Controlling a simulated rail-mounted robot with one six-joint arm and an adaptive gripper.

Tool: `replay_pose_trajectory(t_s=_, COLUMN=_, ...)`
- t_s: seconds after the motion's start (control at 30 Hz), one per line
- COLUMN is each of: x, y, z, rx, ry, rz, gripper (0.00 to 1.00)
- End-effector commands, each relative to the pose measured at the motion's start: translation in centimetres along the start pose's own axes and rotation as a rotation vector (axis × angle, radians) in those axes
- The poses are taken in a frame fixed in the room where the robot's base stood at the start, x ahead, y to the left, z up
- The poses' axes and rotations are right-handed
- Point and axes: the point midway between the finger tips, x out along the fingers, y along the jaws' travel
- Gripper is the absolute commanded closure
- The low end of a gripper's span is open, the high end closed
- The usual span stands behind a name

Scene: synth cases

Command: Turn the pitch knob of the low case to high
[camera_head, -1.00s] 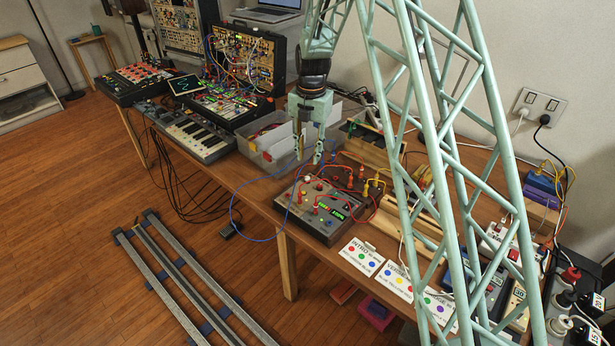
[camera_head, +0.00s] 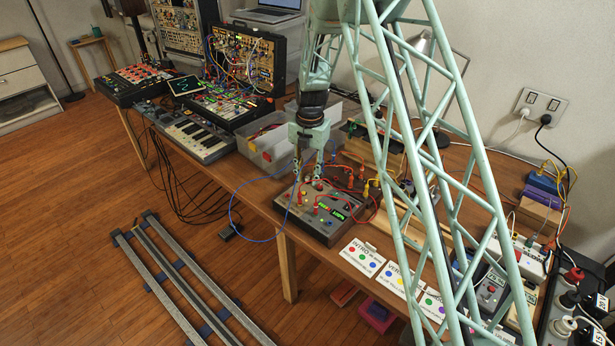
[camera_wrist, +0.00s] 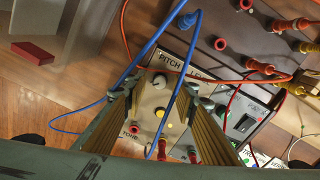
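The low case (camera_head: 322,228) is a dark-sided box with a light panel, a lit green display, and red and yellow parts. It stands near the table's front edge. In the wrist view its panel shows the word PITCH beside the small whitish pitch knob (camera_wrist: 160,80). A yellow button (camera_wrist: 160,113) lies below the knob. My gripper (camera_head: 309,177) points down over the case's far left part. In the wrist view my gripper (camera_wrist: 160,86) is open, with one finger on each side of the knob. I cannot tell whether the fingers touch it or which way it points.
A blue cable (camera_wrist: 143,50) and a red cable (camera_wrist: 229,80) run close by the fingers. A second case with red jacks (camera_wrist: 255,35) stands behind the low case. A clear bin (camera_head: 270,150) is to the left. Printed cards (camera_head: 362,257) lie to the right.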

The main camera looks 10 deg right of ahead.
Motion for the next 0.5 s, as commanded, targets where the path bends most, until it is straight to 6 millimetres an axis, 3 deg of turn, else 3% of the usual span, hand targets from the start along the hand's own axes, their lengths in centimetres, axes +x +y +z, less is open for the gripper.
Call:
replay_pose_trajectory(t_s=0.27, x=0.03, y=0.01, z=0.0, rx=0.0, ry=0.0, rz=0.0, gripper=0.74)
replay_pose_trajectory(t_s=0.5, x=0.02, y=0.01, z=0.01, rx=0.0, ry=0.0, rz=0.0, gripper=0.95)
